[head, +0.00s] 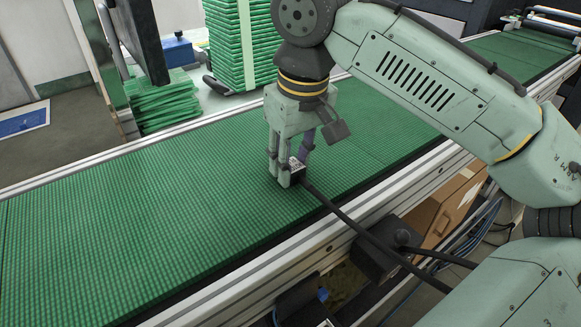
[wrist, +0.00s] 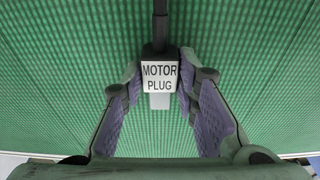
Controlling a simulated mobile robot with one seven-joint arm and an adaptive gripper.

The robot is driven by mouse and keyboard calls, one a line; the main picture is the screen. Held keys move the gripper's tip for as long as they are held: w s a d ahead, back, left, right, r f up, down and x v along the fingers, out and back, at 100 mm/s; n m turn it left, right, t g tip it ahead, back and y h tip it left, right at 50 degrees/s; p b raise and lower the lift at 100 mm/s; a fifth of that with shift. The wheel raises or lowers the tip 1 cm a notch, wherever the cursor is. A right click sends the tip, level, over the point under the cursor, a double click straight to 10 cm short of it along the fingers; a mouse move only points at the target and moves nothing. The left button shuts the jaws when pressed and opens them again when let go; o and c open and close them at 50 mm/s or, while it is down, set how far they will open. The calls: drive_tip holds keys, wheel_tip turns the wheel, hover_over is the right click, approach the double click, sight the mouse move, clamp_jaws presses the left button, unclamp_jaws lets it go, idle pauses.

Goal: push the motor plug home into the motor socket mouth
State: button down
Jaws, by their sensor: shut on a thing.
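My gripper (head: 286,178) is low over the green belt, fingers pointing down. It is shut on the motor plug (head: 297,164), a small block with a white label and a black cable. In the wrist view the motor plug (wrist: 159,77) sits between the purple-padded fingertips, its label reading "MOTOR PLUG" and a grey end pointing down the picture. The cable leaves it at the top of the picture. I cannot tell whether the plug touches the belt. I cannot make out the motor socket in either view.
The cable (head: 345,218) runs over the conveyor's metal near rail (head: 240,283) to the lower right. A dark box (head: 375,259) is on the conveyor's near side, by a brown carton (head: 446,209). The belt (head: 120,220) is bare to the left. Green stacked slabs (head: 240,45) stand behind.

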drive_tip(key=shift+r, duration=0.45)
drive_tip(key=r, duration=0.1)
drive_tip(key=s+r, duration=0.1)
drive_tip(key=shift+a+r, duration=0.2)
drive_tip(key=shift+r, duration=0.1)
drive_tip(key=s+a, duration=0.2)
drive_tip(key=s, duration=0.2)
drive_tip(key=s+a+r+b, duration=0.1)
drive_tip(key=s+a, duration=0.1)
drive_tip(key=s, duration=0.3)
drive_tip(key=s+a+b, duration=0.1)
drive_tip(key=s+a, duration=0.1)
drive_tip(key=s, duration=0.2)
drive_tip(key=shift+s+a+r, duration=0.1)
drive_tip(key=shift+s+r, duration=0.15)
drive_tip(key=shift+s, duration=0.1)
